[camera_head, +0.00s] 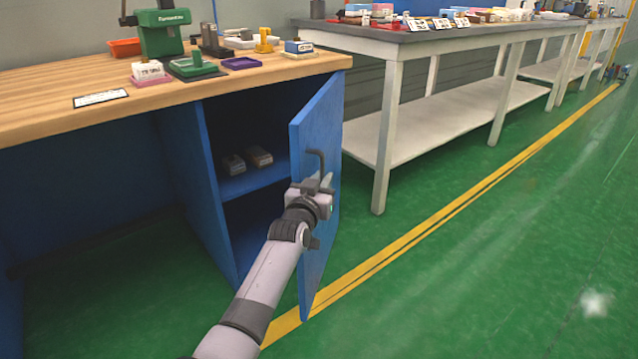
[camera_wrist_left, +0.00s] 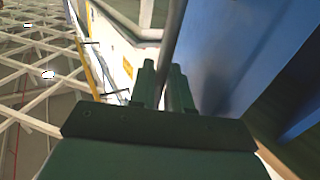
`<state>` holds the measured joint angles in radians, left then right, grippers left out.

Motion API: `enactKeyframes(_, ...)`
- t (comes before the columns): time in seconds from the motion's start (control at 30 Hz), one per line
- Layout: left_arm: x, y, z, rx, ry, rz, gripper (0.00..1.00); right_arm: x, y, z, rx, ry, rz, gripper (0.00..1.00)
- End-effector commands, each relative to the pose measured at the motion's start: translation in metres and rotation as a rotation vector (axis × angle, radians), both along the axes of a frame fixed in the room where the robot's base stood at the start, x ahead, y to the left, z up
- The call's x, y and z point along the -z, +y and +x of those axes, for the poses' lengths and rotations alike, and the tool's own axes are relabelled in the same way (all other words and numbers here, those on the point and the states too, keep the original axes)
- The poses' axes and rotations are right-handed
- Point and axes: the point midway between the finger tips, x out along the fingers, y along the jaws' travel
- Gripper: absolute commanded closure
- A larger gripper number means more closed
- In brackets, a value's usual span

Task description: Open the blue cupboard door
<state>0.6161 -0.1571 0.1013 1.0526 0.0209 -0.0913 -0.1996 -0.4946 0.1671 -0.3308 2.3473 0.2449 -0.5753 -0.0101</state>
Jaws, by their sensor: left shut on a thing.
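The blue cupboard door (camera_head: 318,135) stands ajar under the wooden workbench, its free edge swung out from the blue cupboard (camera_head: 205,190). A dark bar handle (camera_head: 317,156) is on the door's outer side. My left gripper (camera_head: 318,182) is at the handle and shut on it. In the left wrist view the fingers (camera_wrist_left: 164,85) close around the handle bar (camera_wrist_left: 174,50), and the blue door (camera_wrist_left: 232,50) is to the right. My right gripper is not in view.
Two small boxes (camera_head: 246,160) sit on the shelf inside the cupboard. The wooden benchtop (camera_head: 40,105) carries a green press (camera_head: 162,30) and small trays. A white-legged table (camera_head: 387,130) stands to the right. Green floor (camera_head: 470,260) is clear at the right.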

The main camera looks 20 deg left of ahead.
Motion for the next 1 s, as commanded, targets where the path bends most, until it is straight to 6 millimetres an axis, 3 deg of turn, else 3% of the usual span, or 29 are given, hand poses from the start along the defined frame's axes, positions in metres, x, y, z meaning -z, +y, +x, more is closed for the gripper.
enactKeyframes(0.53,-0.0046,-0.0035,0.0011,0.003,-0.009,-0.001,1.0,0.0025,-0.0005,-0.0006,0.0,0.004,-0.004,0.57)
enactKeyframes(0.57,-0.0045,-0.0036,0.0011,0.003,-0.009,-0.001,0.79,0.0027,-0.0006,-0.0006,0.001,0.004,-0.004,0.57)
enactKeyframes(0.6,-0.0044,-0.0036,0.001,0.003,-0.009,-0.001,0.7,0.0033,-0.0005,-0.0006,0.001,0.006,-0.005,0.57)
enactKeyframes(1.0,-0.0023,-0.0024,-0.0035,0.002,-0.002,0.0,0.7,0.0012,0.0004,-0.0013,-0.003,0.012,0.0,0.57)
